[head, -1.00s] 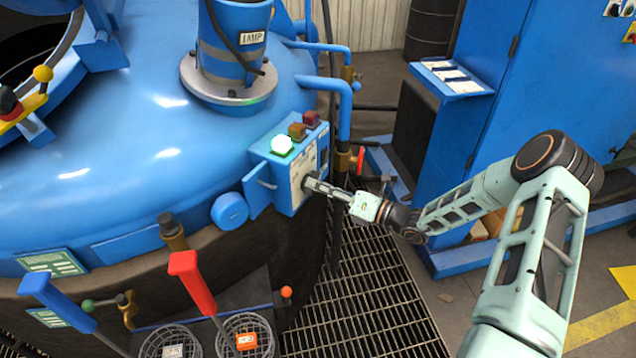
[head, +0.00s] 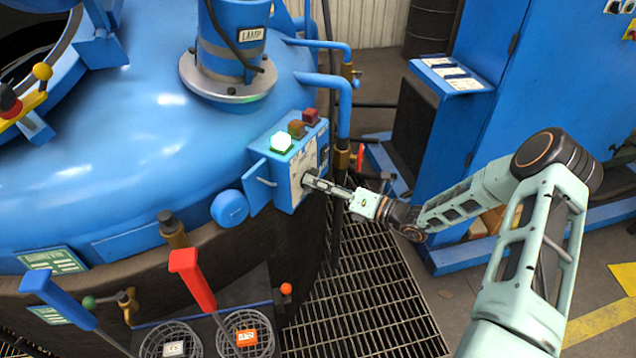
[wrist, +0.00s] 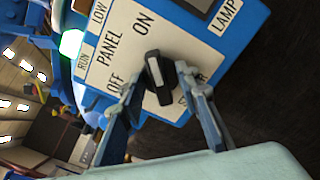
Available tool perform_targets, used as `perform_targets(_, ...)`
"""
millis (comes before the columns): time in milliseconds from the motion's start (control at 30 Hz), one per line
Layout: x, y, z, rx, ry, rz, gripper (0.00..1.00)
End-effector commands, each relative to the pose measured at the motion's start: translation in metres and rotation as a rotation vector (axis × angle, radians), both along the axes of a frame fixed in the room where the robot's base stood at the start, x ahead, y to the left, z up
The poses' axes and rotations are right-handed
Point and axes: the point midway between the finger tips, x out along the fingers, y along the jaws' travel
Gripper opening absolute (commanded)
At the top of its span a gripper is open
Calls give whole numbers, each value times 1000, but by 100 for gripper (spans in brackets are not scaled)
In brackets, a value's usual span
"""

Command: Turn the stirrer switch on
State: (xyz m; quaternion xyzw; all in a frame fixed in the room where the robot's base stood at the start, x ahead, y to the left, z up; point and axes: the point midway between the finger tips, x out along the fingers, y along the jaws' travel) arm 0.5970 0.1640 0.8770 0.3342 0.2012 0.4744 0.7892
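The stirrer switch (wrist: 158,77) is a black rotary knob on the pale face of a blue control box (head: 262,165), at the furnace's right side. In the wrist view, OFF is printed left of the knob and ON above it. A label below right is partly hidden by a finger. The knob's bar stands nearly upright in that picture; I cannot tell which mark it points to. My gripper (wrist: 161,75) has one finger on each side of the knob, with small gaps visible. In the head view my gripper (head: 309,181) is at the box's face and hides the knob.
A lit green-white lamp (head: 281,142) and unlit amber (head: 297,129) and red (head: 311,116) ones top the box. A blue pipe (head: 343,105) and a red valve handle (head: 360,157) stand right of it. Red (head: 193,280) and blue (head: 56,300) levers stand in front. Floor grating (head: 365,295) lies below.

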Motion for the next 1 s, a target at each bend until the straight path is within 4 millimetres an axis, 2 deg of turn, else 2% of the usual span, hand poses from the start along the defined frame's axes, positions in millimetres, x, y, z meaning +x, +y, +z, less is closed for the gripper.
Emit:
perform_targets(167,-5,-11,0,1,0,-2,30)
perform_targets(500,-37,-73,0,-1,0,-4,30)
perform_targets(633,-48,-91,0,-1,-1,-2,30)
perform_targets(800,-55,-104,0,0,0,0,30)
perform_targets(1000,-57,-107,0,0,1,0,30)
